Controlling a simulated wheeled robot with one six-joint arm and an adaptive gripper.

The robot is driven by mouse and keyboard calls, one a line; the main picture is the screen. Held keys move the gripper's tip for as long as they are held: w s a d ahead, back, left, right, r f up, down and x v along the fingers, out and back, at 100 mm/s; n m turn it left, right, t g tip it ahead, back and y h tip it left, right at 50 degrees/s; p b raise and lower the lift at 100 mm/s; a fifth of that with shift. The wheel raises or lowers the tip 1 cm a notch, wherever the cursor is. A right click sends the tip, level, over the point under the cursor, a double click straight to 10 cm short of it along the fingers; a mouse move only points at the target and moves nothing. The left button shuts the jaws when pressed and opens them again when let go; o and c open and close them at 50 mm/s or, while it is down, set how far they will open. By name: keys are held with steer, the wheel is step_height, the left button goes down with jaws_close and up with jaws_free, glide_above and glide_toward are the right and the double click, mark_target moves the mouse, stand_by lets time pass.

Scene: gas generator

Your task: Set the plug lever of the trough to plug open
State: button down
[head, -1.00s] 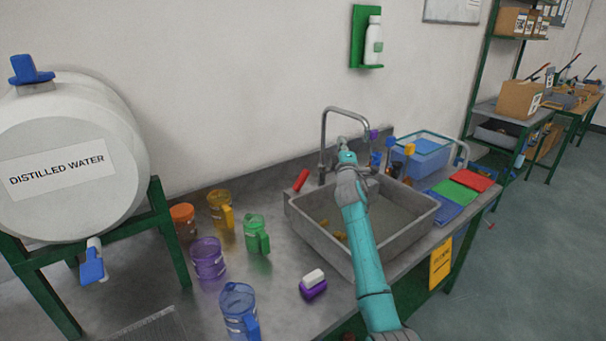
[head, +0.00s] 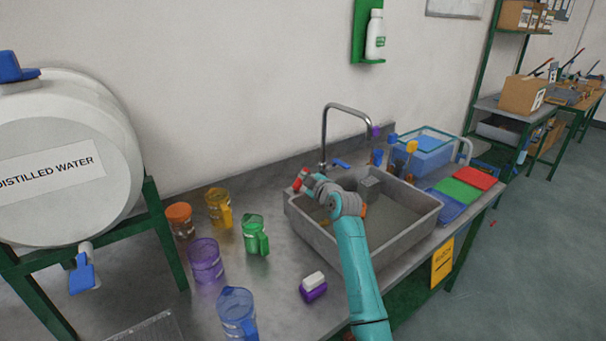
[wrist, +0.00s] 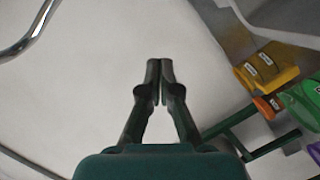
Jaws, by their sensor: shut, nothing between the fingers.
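The trough (head: 413,239) is a grey square basin set in the metal bench, with a curved tap over its back edge. A red lever (head: 299,180) stands at its back left corner, partly covered by my wrist in the head view. A small blue lever (head: 340,163) is by the tap's foot. The pictures do not label which is the plug lever. My wrist is right beside the red lever; I cannot tell if they touch. In the wrist view my gripper (wrist: 160,62) is shut and empty, against the pale wall. Its fingers are not clear in the head view.
Yellow (head: 218,207), green (head: 254,234), purple (head: 205,262) and blue (head: 238,312) mugs stand left of the trough. A purple and white block (head: 313,288) lies in front. The curved tap (head: 326,130) rises close to my wrist. A blue bin (head: 425,152) stands at the right.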

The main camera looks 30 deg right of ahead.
steer(key=w+d+f, duration=0.1)
steer(key=w, duration=0.1)
steer(key=w+d+f, duration=0.1)
steer(key=w, duration=0.2)
steer(key=w+d, duration=0.1)
steer(key=w, duration=0.1)
steer(key=shift+w+d+f, duration=0.2)
steer(key=shift+w+f, duration=0.05)
steer(key=shift+f, duration=0.15)
steer(key=shift+d+f, duration=0.45)
steer(key=shift+d, duration=0.1)
steer(key=shift+d+f+m, duration=0.15)
steer(key=shift+d+m, duration=0.35)
steer(key=shift+m, duration=0.1)
steer(key=shift+d+f+m+y, duration=0.1)
steer(key=shift+d+m+y, duration=0.05)
steer(key=shift+m+y, duration=0.2)
